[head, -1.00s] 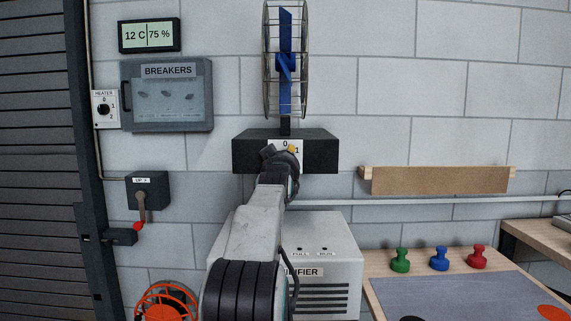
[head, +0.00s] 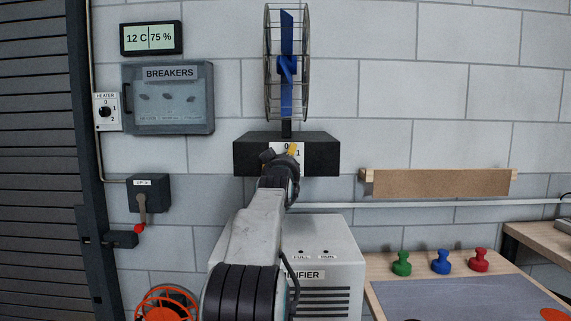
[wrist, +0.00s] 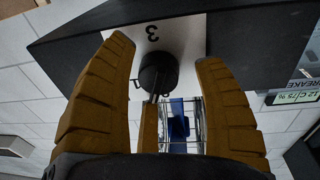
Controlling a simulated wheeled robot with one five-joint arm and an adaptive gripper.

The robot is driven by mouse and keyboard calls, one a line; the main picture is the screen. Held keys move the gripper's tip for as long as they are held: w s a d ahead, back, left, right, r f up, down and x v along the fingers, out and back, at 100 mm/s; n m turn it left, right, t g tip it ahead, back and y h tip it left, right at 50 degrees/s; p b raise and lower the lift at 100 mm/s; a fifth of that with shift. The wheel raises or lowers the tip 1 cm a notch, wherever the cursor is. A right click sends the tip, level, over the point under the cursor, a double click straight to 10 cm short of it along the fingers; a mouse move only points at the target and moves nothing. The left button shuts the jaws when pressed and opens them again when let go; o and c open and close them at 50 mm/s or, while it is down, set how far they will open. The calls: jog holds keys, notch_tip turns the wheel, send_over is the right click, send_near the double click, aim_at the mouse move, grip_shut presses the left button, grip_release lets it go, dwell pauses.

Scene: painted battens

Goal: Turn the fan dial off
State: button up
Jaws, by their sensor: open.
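The fan dial is a round black knob (wrist: 158,72) on a white plate (wrist: 180,32) marked 3, upside down in the wrist view. The plate (head: 296,147) shows 0 and 1 in the head view, where my gripper covers the knob. The plate is on the front of a black box (head: 320,155) under the blue-bladed fan (head: 287,65). My gripper (wrist: 164,52) is open, with one yellow-brown finger on each side of the knob and gaps visible. In the head view my gripper (head: 281,154) is at the dial plate. The pointer's exact setting cannot be told.
A breaker cabinet (head: 168,98), a heater dial (head: 105,111) and a lever switch (head: 148,193) are on the wall at left. A table with coloured knobbed pieces (head: 441,262) is at right.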

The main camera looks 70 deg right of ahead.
jog(key=shift+a+r, duration=0.1)
jog(key=shift+a, duration=0.05)
jog(key=v, duration=1.1)
jog(key=shift+a, duration=0.3)
jog(key=shift+s, duration=0.1)
jog(key=d+f, duration=0.2)
jog(key=shift+w+d+f, duration=0.2)
jog(key=shift+w+d, duration=0.1)
jog(key=shift+d, duration=0.1)
jog(key=shift+w+d+r+m+y+p, duration=0.1)
jog(key=shift+w+d+r+m+p, duration=0.45)
jog(key=shift+d, duration=1)
jog(key=shift+w+d+r+m+y+p, duration=0.15)
jog(key=shift+d+r+m+p, duration=0.4)
jog(key=shift+d, duration=1)
jog(key=shift+w+d+r+m+y+p, duration=0.1)
jog(key=shift+w+d+r+m+p, duration=0.3)
jog(key=shift+d+m, duration=0.8)
jog(key=shift+d+f+n, duration=0.1)
jog(key=shift+d+n, duration=0.25)
jog(key=shift+n, duration=0.05)
